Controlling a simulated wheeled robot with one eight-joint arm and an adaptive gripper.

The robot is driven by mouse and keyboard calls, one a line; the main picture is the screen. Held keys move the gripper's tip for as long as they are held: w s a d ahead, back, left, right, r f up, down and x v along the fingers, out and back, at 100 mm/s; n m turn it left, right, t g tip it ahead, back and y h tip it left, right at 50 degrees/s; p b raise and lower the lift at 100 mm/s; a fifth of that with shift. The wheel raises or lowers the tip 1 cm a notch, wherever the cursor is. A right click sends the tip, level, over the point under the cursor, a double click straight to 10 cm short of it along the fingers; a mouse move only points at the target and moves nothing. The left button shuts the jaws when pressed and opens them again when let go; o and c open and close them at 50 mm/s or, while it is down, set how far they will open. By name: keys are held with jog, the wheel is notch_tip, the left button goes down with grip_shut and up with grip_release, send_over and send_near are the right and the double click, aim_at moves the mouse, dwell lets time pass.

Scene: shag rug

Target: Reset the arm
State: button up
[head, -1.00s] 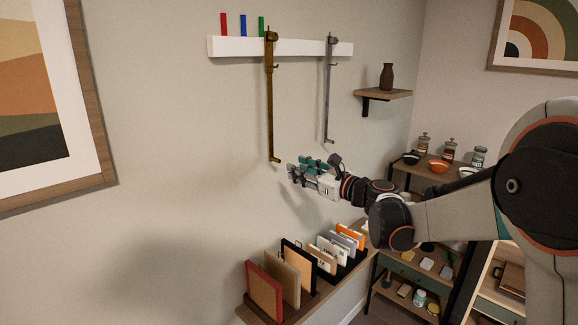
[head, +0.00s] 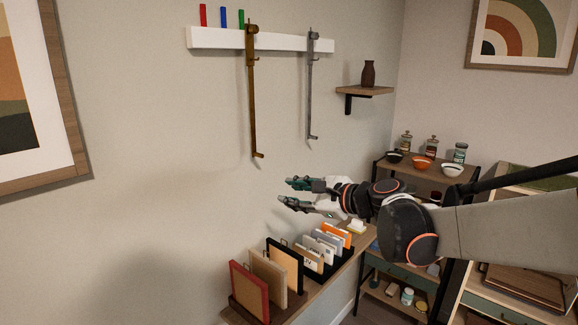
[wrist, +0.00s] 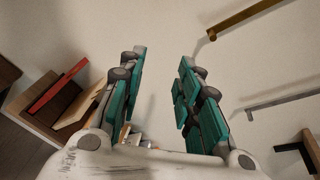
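My gripper (head: 293,195) is in the middle of the head view, in front of the wall and above the narrow shelf. Its two fingers stand apart with nothing between them. In the wrist view the teal finger pads (wrist: 160,95) are spread, with bare wall showing in the gap. My arm reaches in from the right of the head view.
A brass bar (head: 252,105) and a grey bar (head: 311,95) hang from a white rail (head: 285,42). Upright boards (head: 250,290) stand on the narrow shelf (head: 318,295) below my gripper. A shelf unit with bowls (head: 423,162) is at right. A vase (head: 368,73) stands on a small wall shelf.

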jog(key=s+d+f+n+g+h+b, duration=0.1)
jog(key=s+d+f+n+h+b, duration=0.2)
jog(key=s+d+f+n, duration=0.3)
jog(key=s+d+f+n+g+h+b, duration=0.1)
jog(key=s+d+f+n+h+b, duration=0.3)
jog(key=s+f, duration=0.8)
jog(key=s+d+f+n+h+b, duration=0.4)
jog(key=s+d+f+n+b, duration=0.3)
jog(key=s, duration=0.6)
notch_tip(320, 180, down, 2)
jog(key=shift+s+d+f+n+g, duration=0.2)
jog(key=shift+s+d+n+g, duration=0.2)
jog(key=shift+d+n, duration=0.25)
